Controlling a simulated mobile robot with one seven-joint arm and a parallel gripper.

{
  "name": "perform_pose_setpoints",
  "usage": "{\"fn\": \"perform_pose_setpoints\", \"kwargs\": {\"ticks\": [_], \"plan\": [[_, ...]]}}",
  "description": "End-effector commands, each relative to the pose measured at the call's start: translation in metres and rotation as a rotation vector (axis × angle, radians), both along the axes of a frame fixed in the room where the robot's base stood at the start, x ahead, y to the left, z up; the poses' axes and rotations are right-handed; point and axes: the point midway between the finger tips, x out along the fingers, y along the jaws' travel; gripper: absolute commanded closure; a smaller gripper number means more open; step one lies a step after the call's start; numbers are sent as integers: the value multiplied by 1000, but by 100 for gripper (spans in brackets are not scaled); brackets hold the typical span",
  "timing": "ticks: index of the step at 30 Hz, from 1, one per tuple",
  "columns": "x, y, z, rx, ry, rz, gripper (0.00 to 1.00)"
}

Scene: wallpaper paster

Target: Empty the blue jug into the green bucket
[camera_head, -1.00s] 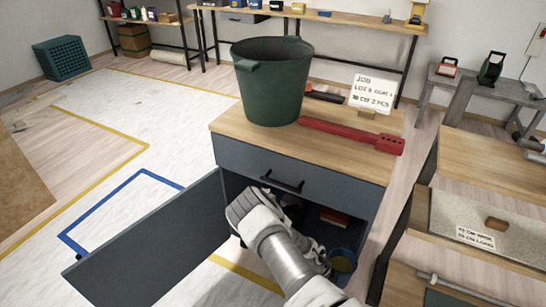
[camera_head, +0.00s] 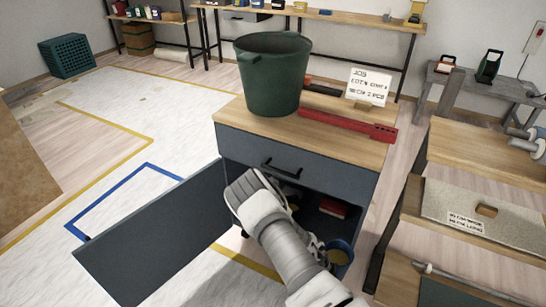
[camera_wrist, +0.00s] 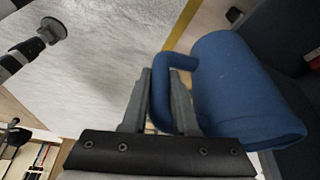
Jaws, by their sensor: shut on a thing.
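The blue jug (camera_wrist: 245,90) is close in the wrist view, with its handle between the fingers of my gripper (camera_wrist: 168,88). My gripper is shut on that handle. In the head view the jug (camera_head: 341,243) shows its blue rim and a tan inside, right of my arm and low in front of the cabinet's open lower part. My gripper's fingers are hidden behind my arm there. The green bucket (camera_head: 273,78) stands upright on the cabinet's wooden top, above and left of the jug. Its inside bottom is hidden.
The cabinet door (camera_head: 155,235) stands open to the left. A red tool (camera_head: 345,124) and a sign (camera_head: 368,86) are on the cabinet top (camera_head: 330,146), right of the bucket. A red box (camera_head: 333,208) is inside the cabinet. Benches (camera_head: 480,150) stand at the right.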

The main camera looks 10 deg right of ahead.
Motion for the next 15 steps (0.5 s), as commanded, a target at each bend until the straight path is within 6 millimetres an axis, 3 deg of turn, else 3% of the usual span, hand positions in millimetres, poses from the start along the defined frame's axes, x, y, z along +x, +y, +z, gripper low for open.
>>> {"fn": "perform_pose_setpoints", "kwargs": {"ticks": [15], "plan": [[20,29,120,-1,-6,495,100]]}}
